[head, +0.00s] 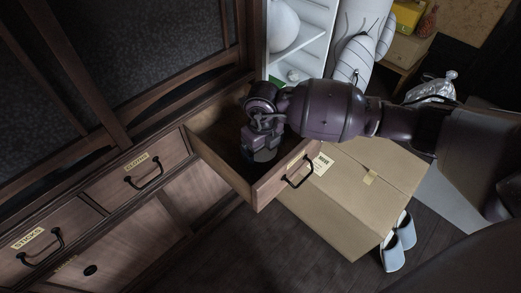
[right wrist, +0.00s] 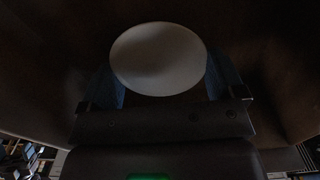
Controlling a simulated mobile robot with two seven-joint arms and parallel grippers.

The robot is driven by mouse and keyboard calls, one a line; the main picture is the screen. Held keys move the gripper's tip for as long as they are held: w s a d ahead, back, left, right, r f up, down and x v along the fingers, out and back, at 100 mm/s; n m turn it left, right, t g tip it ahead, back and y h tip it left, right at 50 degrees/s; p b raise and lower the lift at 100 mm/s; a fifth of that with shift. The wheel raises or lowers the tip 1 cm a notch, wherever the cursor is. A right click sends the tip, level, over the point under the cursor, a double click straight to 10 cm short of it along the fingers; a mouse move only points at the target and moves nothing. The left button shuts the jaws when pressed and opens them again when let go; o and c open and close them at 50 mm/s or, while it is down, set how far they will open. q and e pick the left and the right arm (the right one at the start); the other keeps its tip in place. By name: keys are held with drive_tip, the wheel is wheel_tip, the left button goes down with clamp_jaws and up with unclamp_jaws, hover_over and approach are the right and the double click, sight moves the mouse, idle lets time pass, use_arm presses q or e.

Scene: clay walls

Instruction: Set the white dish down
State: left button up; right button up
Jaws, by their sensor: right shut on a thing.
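The white dish (right wrist: 158,60) shows as a pale round disc between the two fingers in the right wrist view. My right gripper (head: 262,152) is shut on it and points down inside the open drawer (head: 272,188). In the head view the gripper and arm hide most of the dish. I cannot tell whether the dish touches the drawer floor. My left gripper is not in view.
Closed drawers with labels (head: 145,174) lie left of the open one. A cardboard box (head: 360,195) stands right of the drawer, with pale slippers (head: 398,242) beside it. Dark floor is bare in front.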

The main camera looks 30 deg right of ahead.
drive_tip(key=shift+f, duration=0.85)
drive_tip(key=shift+r, duration=0.2)
drive_tip(key=shift+f, duration=0.15)
drive_tip(key=o, duration=0.7)
drive_tip(key=shift+c, duration=0.2)
use_arm(q)
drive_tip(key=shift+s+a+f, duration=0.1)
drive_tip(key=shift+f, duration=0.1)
drive_tip(key=p, duration=0.4)
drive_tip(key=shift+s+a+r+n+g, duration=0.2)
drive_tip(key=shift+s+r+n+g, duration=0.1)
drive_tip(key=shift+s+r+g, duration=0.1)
use_arm(e)
wheel_tip(320, 180, up, 12)
